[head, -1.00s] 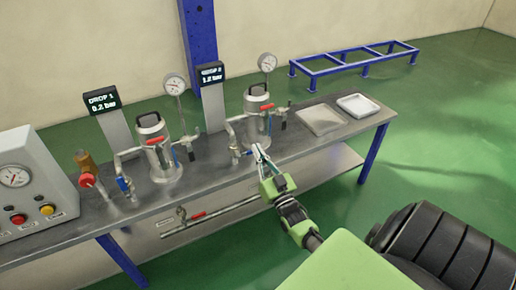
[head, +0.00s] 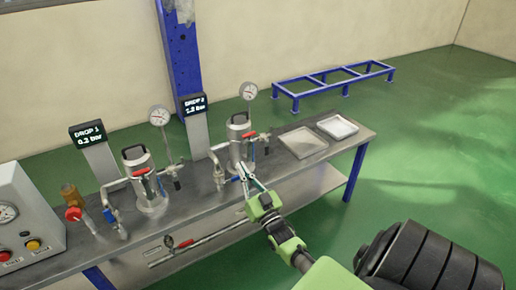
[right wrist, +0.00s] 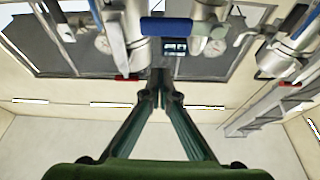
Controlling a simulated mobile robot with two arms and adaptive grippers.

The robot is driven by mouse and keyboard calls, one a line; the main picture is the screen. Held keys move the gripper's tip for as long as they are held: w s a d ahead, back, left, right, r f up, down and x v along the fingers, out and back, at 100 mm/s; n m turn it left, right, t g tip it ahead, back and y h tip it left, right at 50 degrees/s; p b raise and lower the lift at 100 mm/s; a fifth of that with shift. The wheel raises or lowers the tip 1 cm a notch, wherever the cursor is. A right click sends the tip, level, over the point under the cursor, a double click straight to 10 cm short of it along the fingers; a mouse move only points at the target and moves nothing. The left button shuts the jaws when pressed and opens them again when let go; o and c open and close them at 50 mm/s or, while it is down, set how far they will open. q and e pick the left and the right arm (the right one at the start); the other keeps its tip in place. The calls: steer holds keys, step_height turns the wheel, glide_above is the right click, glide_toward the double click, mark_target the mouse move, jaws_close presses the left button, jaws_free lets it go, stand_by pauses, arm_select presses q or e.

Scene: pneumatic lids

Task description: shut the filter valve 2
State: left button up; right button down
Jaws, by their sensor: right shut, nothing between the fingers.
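The second filter housing (head: 238,150) is a steel pot on the bench beside the DROP 2 display (head: 194,104). A small blue valve handle (head: 237,178) shows low at its inlet pipe, beside my fingertips. In the right wrist view a blue handle (right wrist: 165,27) lies across the picture, beyond the fingertips, with an apparent gap. My right gripper (head: 244,168) is shut and empty in front of the second housing; its fingers meet at the tips in the right wrist view (right wrist: 160,82). Contact with the valve cannot be told. My left gripper is out of view.
The first filter housing (head: 146,180) and a control box (head: 22,215) stand to the left. Two gauges (head: 159,116) rise behind. Two shallow trays (head: 303,142) lie to the right. A pipe with a red handle (head: 186,243) runs below the bench front.

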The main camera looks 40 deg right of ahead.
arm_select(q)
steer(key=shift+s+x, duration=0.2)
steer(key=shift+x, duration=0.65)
arm_select(e)
steer(key=v, duration=0.9)
steer(key=shift+s+f, duration=0.2)
steer(key=shift+f, duration=0.05)
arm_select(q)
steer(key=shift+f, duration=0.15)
